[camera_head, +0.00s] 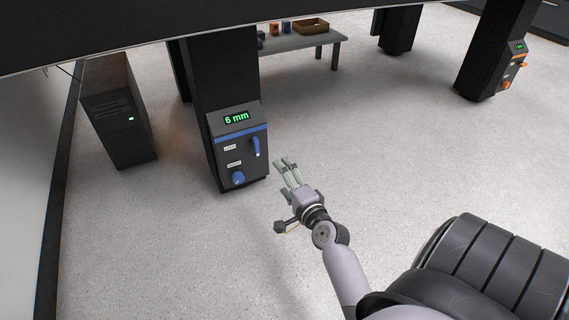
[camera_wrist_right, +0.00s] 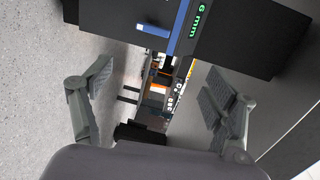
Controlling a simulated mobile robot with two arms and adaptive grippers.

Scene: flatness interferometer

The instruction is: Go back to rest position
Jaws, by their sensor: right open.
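My right gripper (camera_head: 286,163) is open and empty in the head view. It hangs above the floor to the right of the near control panel (camera_head: 238,143), apart from it. The right wrist view shows its two fingers (camera_wrist_right: 158,92) spread wide with nothing between them. The panel has a green "6 mm" display (camera_head: 236,117), a blue lever (camera_head: 255,147) and a blue knob (camera_head: 238,178). The display also shows in the right wrist view (camera_wrist_right: 200,20). My left gripper is not in view.
A black cabinet (camera_head: 117,115) stands left of the panel's leg. A second leg with orange controls (camera_head: 512,72) is at the far right. A low table (camera_head: 300,42) holds a wooden tray (camera_head: 310,27). The dark machine top (camera_head: 150,22) overhangs. Speckled floor in the middle is clear.

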